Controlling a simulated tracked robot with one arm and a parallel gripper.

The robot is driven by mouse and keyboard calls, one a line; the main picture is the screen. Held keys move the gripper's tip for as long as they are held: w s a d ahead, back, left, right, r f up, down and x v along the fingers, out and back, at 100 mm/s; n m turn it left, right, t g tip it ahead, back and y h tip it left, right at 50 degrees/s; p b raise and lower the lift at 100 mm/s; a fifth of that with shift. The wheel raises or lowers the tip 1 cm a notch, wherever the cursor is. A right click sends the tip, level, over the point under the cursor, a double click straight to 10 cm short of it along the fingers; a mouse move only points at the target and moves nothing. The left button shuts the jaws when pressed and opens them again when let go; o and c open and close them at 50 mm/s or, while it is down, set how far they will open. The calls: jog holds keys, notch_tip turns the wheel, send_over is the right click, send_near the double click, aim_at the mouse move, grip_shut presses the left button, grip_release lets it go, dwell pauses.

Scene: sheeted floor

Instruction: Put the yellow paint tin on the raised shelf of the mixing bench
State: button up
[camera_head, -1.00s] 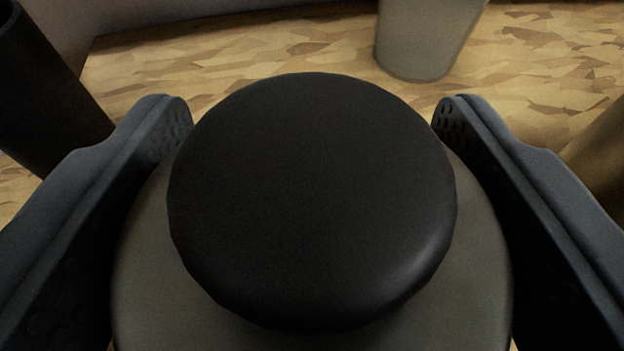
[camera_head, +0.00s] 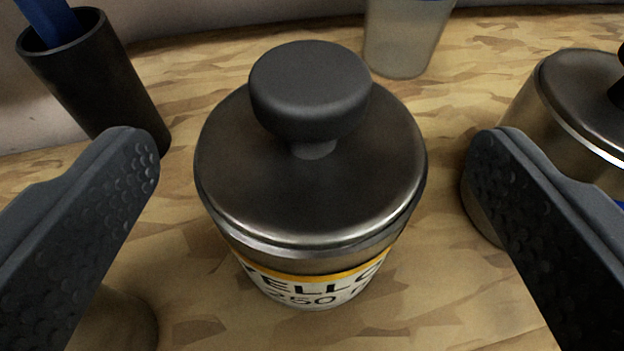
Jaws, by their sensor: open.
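The yellow paint tin (camera_head: 313,205) stands upright on a wooden surface in the middle of the camera view. It is a metal tin with a dark round knob on its lid. Its white label has a yellow band and reads "YELLO" and "250", partly cut off by the curve. My gripper (camera_head: 313,150) is open, with one finger on each side of the tin and clear gaps between. The fingers are nearer the camera than the tin and do not touch it. The raised shelf cannot be made out in this view.
Another metal tin (camera_head: 575,110) stands close on the right, partly behind my right finger. A black cup (camera_head: 95,80) holding something blue stands at the back left. A translucent cup (camera_head: 405,40) stands behind the tin. Part of a rounded object (camera_head: 120,322) shows at the lower left.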

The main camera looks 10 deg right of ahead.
jog(key=v, duration=0.7)
jog(key=shift+s+a+r, duration=0.1)
jog(key=shift+s, duration=0.1)
dwell(0.4)
